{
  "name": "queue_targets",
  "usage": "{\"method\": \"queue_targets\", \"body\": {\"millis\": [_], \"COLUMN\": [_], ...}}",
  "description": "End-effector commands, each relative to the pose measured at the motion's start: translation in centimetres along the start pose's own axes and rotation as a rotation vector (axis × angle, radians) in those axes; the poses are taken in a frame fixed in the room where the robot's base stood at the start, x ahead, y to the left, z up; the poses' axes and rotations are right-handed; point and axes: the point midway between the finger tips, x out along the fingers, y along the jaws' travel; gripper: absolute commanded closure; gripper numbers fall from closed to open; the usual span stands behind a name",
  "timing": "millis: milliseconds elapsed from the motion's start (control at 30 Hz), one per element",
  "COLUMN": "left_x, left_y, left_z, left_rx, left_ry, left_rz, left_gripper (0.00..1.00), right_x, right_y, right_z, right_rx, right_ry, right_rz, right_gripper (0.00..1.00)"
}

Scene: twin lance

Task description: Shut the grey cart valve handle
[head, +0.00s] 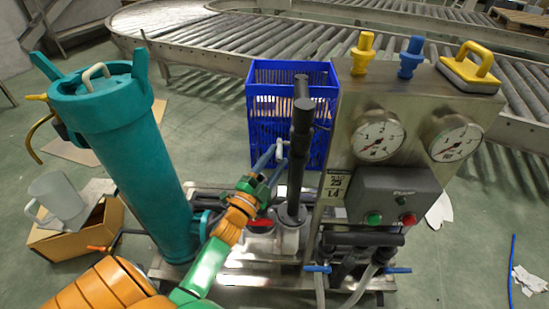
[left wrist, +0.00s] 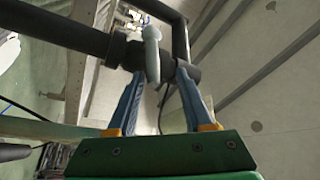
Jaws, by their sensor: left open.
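The grey valve handle (head: 280,150) is a small pale lever on the dark pipe (head: 301,130) of the cart, in front of the blue crate. In the left wrist view the handle (left wrist: 152,52) stands across the dark pipe, its lower end reaching between my fingers. My left gripper (head: 274,158) is open, its two blue fingers pointing up at the pipe. In the left wrist view the left gripper (left wrist: 160,82) has one finger on each side of the handle's lower end, with gaps visible. Whether a finger touches the pipe is unclear. My right gripper is out of view.
A blue crate (head: 262,75) stands behind the pipe. A steel panel with gauges (head: 378,134) and a grey pump box (head: 395,193) is at right. A tall teal cylinder (head: 140,165) stands left of my arm. Blue levers (head: 397,270) sit low on the cart.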

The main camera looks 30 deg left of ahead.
Motion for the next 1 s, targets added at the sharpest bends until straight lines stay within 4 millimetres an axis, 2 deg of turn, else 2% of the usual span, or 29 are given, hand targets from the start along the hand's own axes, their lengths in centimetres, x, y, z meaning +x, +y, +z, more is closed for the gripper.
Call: {"method": "queue_targets", "body": {"millis": [100, 333, 367, 533, 567, 1000], "left_x": [1.6, 1.9, 1.9, 1.6, 1.6, 1.0], "left_y": [0.1, 0.3, 0.3, 0.2, 0.1, -0.1], "left_z": [0.5, 0.8, 0.7, 0.3, 0.2, -0.7], "left_rx": [-0.003, -0.008, -0.008, -0.004, -0.003, 0.003], "left_ry": [-0.004, -0.007, -0.007, -0.005, -0.004, 0.003], "left_rz": [0.004, 0.008, 0.008, 0.005, 0.004, -0.002], "left_gripper": [0.49, 0.49, 0.52, 0.98, 1.00, 1.00], "right_x": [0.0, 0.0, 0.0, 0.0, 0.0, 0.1], "right_y": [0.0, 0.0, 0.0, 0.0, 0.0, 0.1], "right_z": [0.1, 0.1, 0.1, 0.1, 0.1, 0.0], "right_rx": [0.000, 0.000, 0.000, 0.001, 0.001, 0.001], "right_ry": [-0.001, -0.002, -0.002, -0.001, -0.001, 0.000], "right_rz": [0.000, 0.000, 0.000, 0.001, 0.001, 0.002], "right_gripper": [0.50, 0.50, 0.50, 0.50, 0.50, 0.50]}}
